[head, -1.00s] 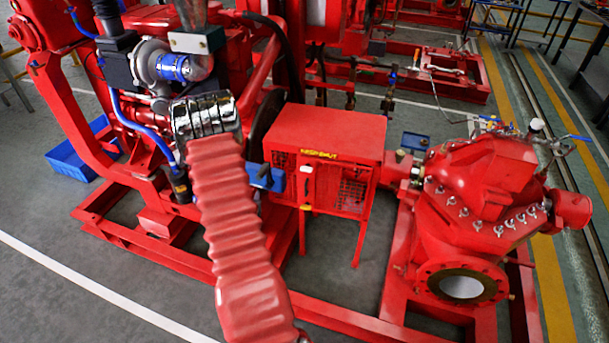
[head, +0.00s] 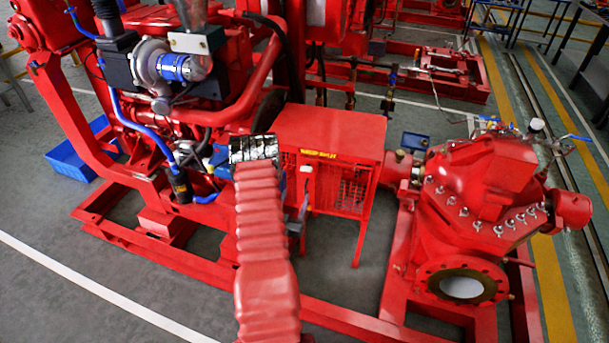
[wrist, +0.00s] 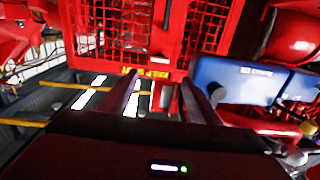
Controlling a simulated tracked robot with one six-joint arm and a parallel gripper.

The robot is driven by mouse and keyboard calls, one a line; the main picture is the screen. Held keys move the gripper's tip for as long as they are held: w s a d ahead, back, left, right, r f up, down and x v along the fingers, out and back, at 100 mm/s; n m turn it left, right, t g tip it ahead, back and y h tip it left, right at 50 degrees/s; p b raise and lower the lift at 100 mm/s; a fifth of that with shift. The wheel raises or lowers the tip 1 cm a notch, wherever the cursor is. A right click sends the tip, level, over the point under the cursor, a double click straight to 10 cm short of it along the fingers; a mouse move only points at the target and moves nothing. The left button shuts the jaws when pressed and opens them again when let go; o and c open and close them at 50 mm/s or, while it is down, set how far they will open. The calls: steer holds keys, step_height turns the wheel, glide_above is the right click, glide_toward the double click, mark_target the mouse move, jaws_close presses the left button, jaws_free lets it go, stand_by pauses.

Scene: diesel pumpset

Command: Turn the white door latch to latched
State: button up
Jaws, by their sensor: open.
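The white door latch (head: 306,168) shows as a small pale piece on the front of the red mesh-door cabinet (head: 330,130), below its yellow label, partly crowded by my gripper. In the wrist view, which is upside down, a small white piece that looks like the latch (wrist: 160,57) sits on the strip between the mesh doors. My gripper (head: 302,202) is in front of the cabinet, near and below the latch. In the wrist view my gripper (wrist: 161,82) has two dark fingers apart with nothing held between them. I cannot tell whether a finger touches the latch.
The red engine with blue hoses (head: 160,90) stands left of the cabinet, and the red pump (head: 480,200) stands to its right. A red base frame rail (head: 350,318) runs along the front. A blue box (wrist: 235,80) is close beside my gripper in the wrist view.

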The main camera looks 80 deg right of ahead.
mark_target(305, 171)
steer(key=shift+d, duration=0.1)
steer(key=d, duration=1.3)
steer(key=shift+d, duration=0.35)
steer(key=shift+c, duration=0.5)
steer(key=c, duration=1)
